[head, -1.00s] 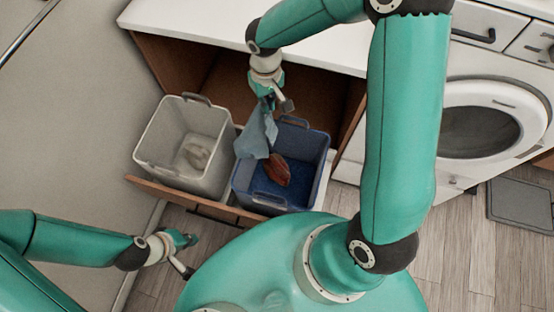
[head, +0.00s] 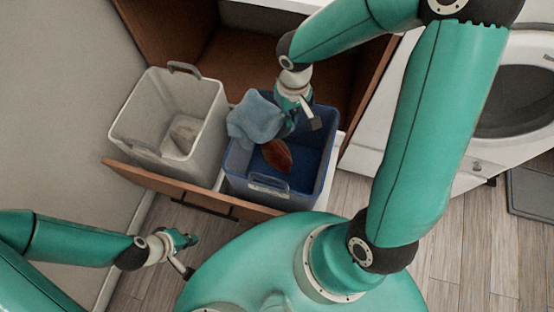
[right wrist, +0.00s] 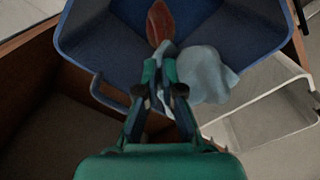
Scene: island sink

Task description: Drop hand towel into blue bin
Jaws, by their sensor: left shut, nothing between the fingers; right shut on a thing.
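The light blue hand towel (head: 255,119) hangs from my right gripper (head: 290,130) over the left rear part of the blue bin (head: 232,190). In the right wrist view the towel (right wrist: 205,75) bunches beside the fingertips of my right gripper (right wrist: 162,95), which is shut on it. The blue bin's wall (right wrist: 85,45) shows there too. I cannot tell whether the towel touches the bin's rim. A reddish-brown object (head: 277,155) shows at the bin. My left gripper (head: 188,256) is shut and empty, low at the left, away from the bins.
A grey-white bin (head: 135,115) with a pale item in it stands left of the blue bin. Both sit in a pulled-out drawer with a wooden front (head: 160,182), under the cabinet. A white washer (head: 420,140) is at the right.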

